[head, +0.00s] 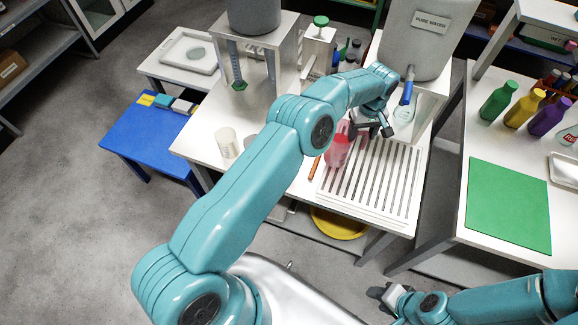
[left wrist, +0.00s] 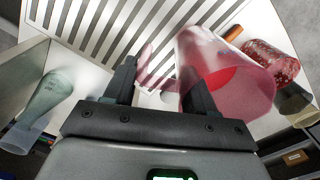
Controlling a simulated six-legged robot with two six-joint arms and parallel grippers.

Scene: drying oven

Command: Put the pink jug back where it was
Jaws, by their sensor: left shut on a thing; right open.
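I cannot tell whether the jug's base touches the surface. My right gripper (head: 380,292) is open and empty, low in the head view, apart from the tables.
The slatted tray (head: 412,178) is otherwise bare. An orange stick (head: 314,168) lies beside the jug. A clear vessel (head: 404,113) stands under the blue tap (head: 407,92) of the tank (head: 417,45). A pale beaker (head: 227,142) is left. A green mat (head: 508,205) lies on the right table.

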